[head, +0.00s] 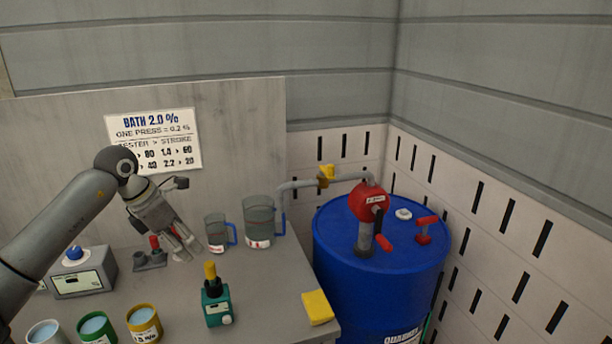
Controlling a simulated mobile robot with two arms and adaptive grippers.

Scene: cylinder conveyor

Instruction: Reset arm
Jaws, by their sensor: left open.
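My left arm comes in from the left in the head view. My left gripper (182,246) points down over the grey bench, with its fingers apart and nothing seen between them. Its fingertips are close to a small grey holder (150,261) with a red-topped item (154,242) in it; I cannot tell whether they touch. A small clear jug (216,234) with a blue handle stands just right of the fingers. My right gripper is not in view.
A larger jug (259,221), a green bottle-like device (216,306) and a yellow block (317,307) stand on the bench (265,300). Several cups (144,325) line the front left, near a grey box (82,277). A blue drum (340,245) with a red pump (368,202) stands right.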

